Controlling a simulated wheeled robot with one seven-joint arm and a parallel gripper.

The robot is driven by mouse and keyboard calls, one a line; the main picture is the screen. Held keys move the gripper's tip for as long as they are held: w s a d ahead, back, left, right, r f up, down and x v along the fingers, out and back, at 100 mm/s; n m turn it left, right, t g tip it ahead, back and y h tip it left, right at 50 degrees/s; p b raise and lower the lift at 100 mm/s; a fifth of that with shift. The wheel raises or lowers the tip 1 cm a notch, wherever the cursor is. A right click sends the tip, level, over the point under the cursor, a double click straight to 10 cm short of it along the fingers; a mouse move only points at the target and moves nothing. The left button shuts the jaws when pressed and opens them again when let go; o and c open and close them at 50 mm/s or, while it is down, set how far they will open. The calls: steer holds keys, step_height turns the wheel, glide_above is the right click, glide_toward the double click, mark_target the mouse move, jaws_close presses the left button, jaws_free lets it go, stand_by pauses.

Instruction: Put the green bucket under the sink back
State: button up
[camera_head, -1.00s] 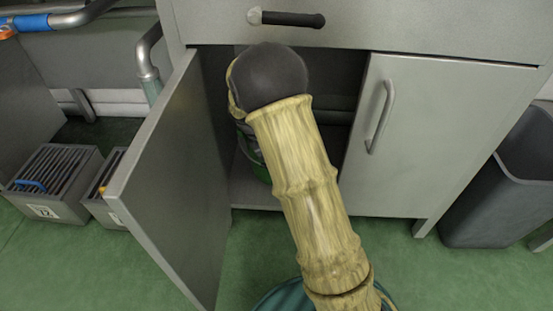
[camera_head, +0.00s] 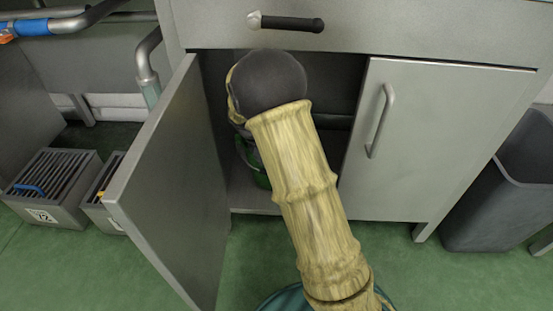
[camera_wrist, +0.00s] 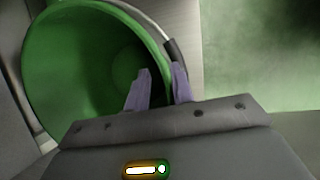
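The green bucket (camera_head: 252,163) is inside the open left compartment of the cabinet under the counter, mostly hidden by my arm. In the wrist view the bucket (camera_wrist: 60,50) fills the left side, its open mouth facing the camera, with a wire handle and dark grip by its rim. My gripper (camera_wrist: 161,70) has its two purple fingers close together astride the rim, one inside the bucket and one outside. They look shut on the wall by the handle. Whether the bucket touches the cabinet floor is hidden.
The left cabinet door (camera_head: 170,190) stands open toward me, left of my arm. The right door (camera_head: 440,140) is shut. A drawer handle (camera_head: 290,22) juts out above. A grey bin (camera_head: 490,200) stands at right, and slatted boxes (camera_head: 50,185) at left.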

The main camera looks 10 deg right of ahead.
steer(key=shift+f+b, duration=0.3)
steer(key=shift+b, duration=0.25)
steer(key=p+v, duration=0.6)
steer(key=v, duration=0.2)
steer(key=shift+d, duration=0.1)
steer(key=s+d+r+m+t+y, duration=0.1)
steer(key=s+r+m+y, duration=0.1)
steer(key=s+m, duration=0.5)
steer(key=s+d+r+m+t+y, duration=0.1)
steer(key=s+r+m+y, duration=0.1)
steer(key=s+m, duration=0.6)
steer(key=s, duration=0.6)
steer(key=shift+d+y, duration=0.4)
steer(key=shift+r, duration=0.15)
